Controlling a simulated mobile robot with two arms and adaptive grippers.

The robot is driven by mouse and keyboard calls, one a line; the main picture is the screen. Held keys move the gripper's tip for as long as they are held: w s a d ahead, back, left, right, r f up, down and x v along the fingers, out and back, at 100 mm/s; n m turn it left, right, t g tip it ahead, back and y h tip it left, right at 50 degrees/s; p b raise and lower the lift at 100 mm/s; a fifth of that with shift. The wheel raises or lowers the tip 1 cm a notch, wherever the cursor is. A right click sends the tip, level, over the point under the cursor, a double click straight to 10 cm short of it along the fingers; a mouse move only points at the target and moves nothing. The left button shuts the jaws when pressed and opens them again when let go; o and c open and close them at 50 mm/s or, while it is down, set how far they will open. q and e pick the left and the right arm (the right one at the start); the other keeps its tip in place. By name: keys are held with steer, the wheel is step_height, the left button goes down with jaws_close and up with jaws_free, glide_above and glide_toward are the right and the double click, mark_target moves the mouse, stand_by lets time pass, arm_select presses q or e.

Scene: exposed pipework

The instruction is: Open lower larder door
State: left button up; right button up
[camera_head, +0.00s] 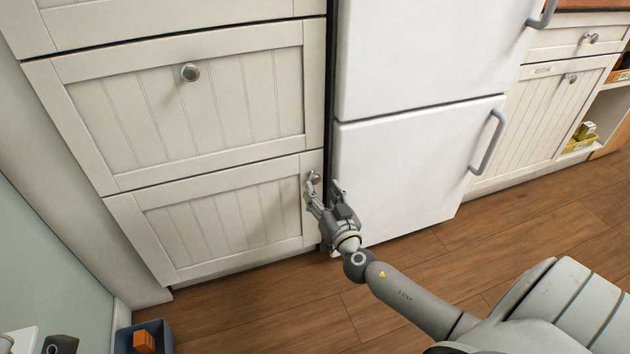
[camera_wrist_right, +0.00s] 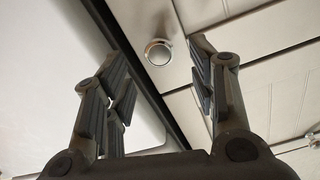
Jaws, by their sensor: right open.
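The lower larder door (camera_head: 225,222) is a cream panelled door at the bottom of the tall cabinet, left of the fridge. It looks shut. Its round metal knob (camera_head: 314,178) sits at the door's upper right corner. My right gripper (camera_head: 322,186) is open at the knob, with its fingers on either side in the picture. In the right wrist view the knob (camera_wrist_right: 158,52) shows between and beyond the open fingertips (camera_wrist_right: 155,60), and no contact shows. My left gripper is not clearly in view.
The white fridge (camera_head: 400,165) stands right beside the larder, with a dark narrow gap between. Another larder door (camera_head: 200,105) with its own knob is above. A blue bin (camera_head: 150,328) with an orange thing stands at lower left. Wooden floor (camera_head: 270,305) in front is clear.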

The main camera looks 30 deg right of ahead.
mark_target(316, 182)
steer(key=shift+x, duration=2.7)
jaws_close()
